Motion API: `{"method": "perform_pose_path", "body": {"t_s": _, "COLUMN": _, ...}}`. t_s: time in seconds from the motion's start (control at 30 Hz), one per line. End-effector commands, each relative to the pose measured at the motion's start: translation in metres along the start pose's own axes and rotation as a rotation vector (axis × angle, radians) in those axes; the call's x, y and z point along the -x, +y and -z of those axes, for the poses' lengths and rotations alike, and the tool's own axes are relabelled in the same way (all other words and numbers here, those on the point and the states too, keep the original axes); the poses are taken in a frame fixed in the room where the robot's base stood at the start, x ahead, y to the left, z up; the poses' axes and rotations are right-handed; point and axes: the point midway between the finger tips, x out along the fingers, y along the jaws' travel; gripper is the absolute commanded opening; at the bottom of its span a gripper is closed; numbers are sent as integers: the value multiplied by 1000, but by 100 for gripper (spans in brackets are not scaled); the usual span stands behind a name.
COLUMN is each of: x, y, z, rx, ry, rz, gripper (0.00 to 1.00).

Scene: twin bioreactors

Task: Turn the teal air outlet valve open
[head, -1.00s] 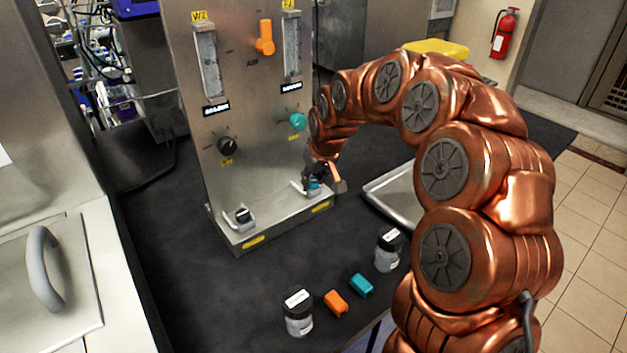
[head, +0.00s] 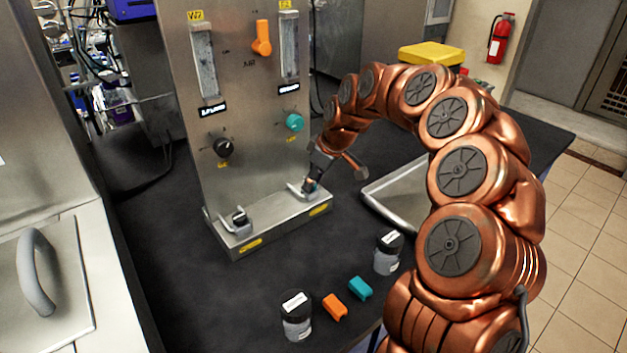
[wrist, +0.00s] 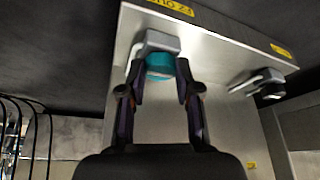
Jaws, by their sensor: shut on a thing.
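The teal valve (wrist: 160,66) sits under a grey bracket on the base ledge of the steel panel, in the wrist view. My gripper (wrist: 159,78) has one finger on each side of it and is shut on it. In the head view my gripper (head: 311,186) is at the right end of the ledge. It hides most of the valve there, and the grey bracket (head: 296,188) shows beside it. How far the valve is turned cannot be told.
A black valve (head: 239,217) sits at the ledge's left end. The panel carries a teal knob (head: 294,122), a black knob (head: 223,147) and an orange handle (head: 262,38). A metal tray (head: 385,205), two jars, an orange clip (head: 334,307) and a teal clip (head: 360,288) lie on the bench.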

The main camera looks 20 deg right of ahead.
Motion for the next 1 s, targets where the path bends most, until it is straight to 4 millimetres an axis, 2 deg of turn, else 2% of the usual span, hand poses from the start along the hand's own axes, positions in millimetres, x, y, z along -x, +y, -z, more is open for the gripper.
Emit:
{"method": "perform_pose_path", "body": {"t_s": 0.37, "x": 1, "y": 0, "z": 1, "rx": 6, "ry": 2, "rz": -1, "gripper": 0}}
{"method": "perform_pose_path", "body": {"t_s": 0.4, "x": 1, "y": 0, "z": 1, "rx": 6, "ry": 2, "rz": -1, "gripper": 34}}
{"method": "perform_pose_path", "body": {"t_s": 0.63, "x": 0, "y": 0, "z": 1, "rx": 5, "ry": 1, "rz": 0, "gripper": 57}}
{"method": "perform_pose_path", "body": {"t_s": 1.0, "x": 4, "y": 1, "z": 1, "rx": 5, "ry": 1, "rz": 0, "gripper": 58}}
